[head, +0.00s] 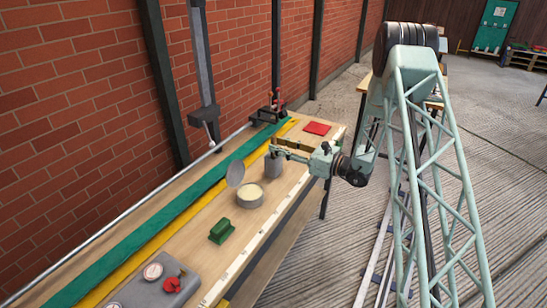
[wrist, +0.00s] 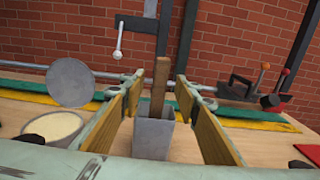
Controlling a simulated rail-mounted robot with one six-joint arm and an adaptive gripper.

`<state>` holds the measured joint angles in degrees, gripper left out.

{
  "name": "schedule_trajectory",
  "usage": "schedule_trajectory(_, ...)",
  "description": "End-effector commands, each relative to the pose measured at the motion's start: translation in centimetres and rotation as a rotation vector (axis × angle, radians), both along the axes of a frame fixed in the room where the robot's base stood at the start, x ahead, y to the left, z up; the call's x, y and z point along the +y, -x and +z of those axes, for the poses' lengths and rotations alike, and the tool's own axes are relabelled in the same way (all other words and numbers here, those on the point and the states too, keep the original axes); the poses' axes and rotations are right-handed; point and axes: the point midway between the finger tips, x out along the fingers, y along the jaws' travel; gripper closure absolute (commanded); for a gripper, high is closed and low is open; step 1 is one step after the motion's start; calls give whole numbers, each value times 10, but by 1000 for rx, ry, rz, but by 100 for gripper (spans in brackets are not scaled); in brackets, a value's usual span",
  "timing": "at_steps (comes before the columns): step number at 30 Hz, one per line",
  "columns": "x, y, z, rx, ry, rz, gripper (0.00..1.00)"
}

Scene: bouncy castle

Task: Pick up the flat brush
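A wooden handle (wrist: 160,88), which looks like the flat brush's, stands upright out of a grey square container (wrist: 154,138). The brush's head is hidden inside the container. In the head view the container (head: 273,166) stands on the workbench (head: 190,254), and I cannot clearly make out the handle there. My gripper (wrist: 158,84) is open, with a wood-faced finger on each side of the handle and container. The handle appears between the fingers, and no contact shows. In the head view my gripper (head: 276,148) reaches in level from the right, at the container's top.
Left of the container are a round tin of cream stuff (head: 250,197) and its raised grey lid (head: 235,174). A green block (head: 222,231) lies nearer. A red cloth (head: 317,128) and a clamp with levers (head: 269,112) are beyond. A brick wall (head: 90,120) runs behind the bench.

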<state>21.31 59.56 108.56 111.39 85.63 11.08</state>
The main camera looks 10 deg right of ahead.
Motion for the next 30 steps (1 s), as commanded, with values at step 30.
schedule_trajectory(30, 20, -19, -1, 0, 0, 0, 80)
